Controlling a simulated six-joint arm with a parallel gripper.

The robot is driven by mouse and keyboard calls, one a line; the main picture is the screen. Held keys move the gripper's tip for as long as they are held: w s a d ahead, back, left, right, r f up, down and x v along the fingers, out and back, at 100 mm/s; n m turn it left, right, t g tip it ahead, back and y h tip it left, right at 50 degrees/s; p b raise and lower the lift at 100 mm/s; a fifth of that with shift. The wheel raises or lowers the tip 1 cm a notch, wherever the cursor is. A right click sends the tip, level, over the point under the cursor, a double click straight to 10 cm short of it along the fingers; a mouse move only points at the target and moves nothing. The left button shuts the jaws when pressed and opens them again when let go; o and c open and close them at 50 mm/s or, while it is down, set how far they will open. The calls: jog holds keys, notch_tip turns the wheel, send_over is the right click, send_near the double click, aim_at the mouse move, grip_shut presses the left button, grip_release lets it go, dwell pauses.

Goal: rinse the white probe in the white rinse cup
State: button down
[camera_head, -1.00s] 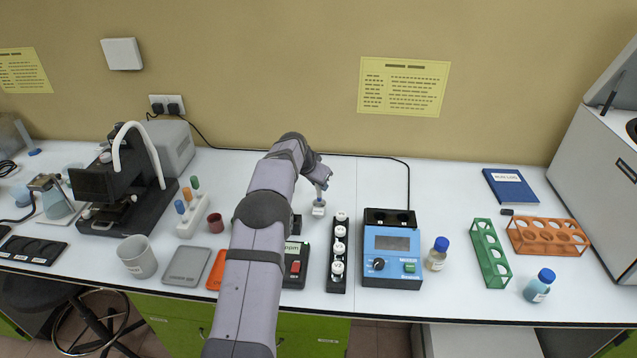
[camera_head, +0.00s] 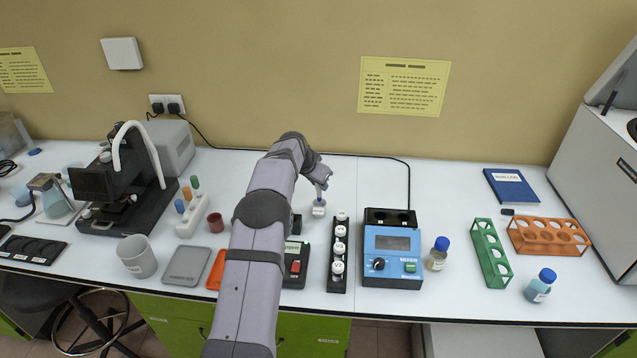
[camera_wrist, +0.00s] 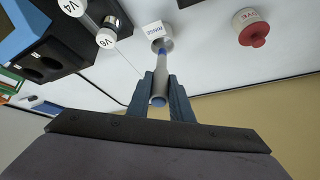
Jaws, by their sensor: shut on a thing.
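The white rinse cup (camera_head: 319,211) stands on the bench just below my gripper (camera_head: 321,184). In the wrist view the same cup (camera_wrist: 155,29) carries a label reading RINSE. My gripper (camera_wrist: 160,88) is shut on the white probe (camera_wrist: 161,75), which has a blue end and a blue band. The probe's far end reaches the mouth of the rinse cup; how deep it sits inside cannot be told. In the head view the probe is small and mostly hidden by my wrist.
A black rack (camera_head: 336,287) of white-capped vials and the blue mixer (camera_head: 391,271) stand right of the cup. A white container with a red top (camera_wrist: 252,28) shows in the wrist view. A blue-capped bottle (camera_head: 438,254) and green rack (camera_head: 490,253) stand further right.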

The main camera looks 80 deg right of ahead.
aim_at(319, 195)
jog(key=shift+f+b, duration=1.95)
jog(key=shift+f, duration=0.65)
jog(key=shift+r, duration=0.1)
dwell(1.8)
jog(key=shift+r+p, duration=2.55)
jog(key=shift+r, duration=1.3)
